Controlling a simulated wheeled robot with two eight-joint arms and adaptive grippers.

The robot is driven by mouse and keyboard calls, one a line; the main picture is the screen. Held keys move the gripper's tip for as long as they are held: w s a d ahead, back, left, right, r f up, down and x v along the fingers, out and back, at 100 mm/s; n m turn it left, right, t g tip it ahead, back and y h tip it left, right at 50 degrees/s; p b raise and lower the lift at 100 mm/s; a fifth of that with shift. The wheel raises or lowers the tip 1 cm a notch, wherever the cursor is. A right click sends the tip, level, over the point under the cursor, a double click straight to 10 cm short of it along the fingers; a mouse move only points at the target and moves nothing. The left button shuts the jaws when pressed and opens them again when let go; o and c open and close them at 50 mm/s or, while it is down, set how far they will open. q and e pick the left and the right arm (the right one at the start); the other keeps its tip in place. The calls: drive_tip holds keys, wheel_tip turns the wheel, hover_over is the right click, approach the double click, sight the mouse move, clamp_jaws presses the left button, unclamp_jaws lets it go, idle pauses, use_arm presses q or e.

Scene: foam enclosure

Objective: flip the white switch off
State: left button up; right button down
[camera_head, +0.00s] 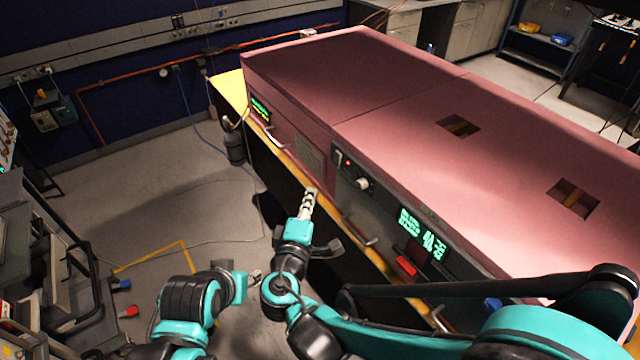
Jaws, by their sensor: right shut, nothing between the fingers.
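A white, rounded switch-like part (362,184) sticks out of the dark front panel of the pink foam enclosure (400,90). Just above and left of it is a small red light on a dark fitting (347,163). My right gripper (309,196) is shut and empty. It points up toward the enclosure's front, left of and slightly below the white part, with a visible gap between them. My left arm is at the bottom left, and its gripper (254,277) shows only small and partly behind the right arm. I cannot tell the switch's position.
Handles (360,232) and green displays (422,231) line the enclosure's front. A yellow ledge (375,258) runs below the panel. A red block-shaped part (405,265) sits lower right. Open grey floor (170,190) lies left, with a cable on it.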

drive_tip(key=b, duration=0.2)
approach(334, 163)
drive_tip(key=w+a, duration=0.3)
drive_tip(key=w+d, duration=0.3)
drive_tip(key=shift+d+f, duration=0.1)
drive_tip(key=shift+d, duration=0.2)
drive_tip(key=shift+w+d+f+b, duration=0.2)
drive_tip(key=shift+d+f+b, duration=0.1)
drive_tip(key=shift+b, duration=0.1)
drive_tip(key=shift+a+r, duration=0.1)
drive_tip(key=shift+r, duration=0.05)
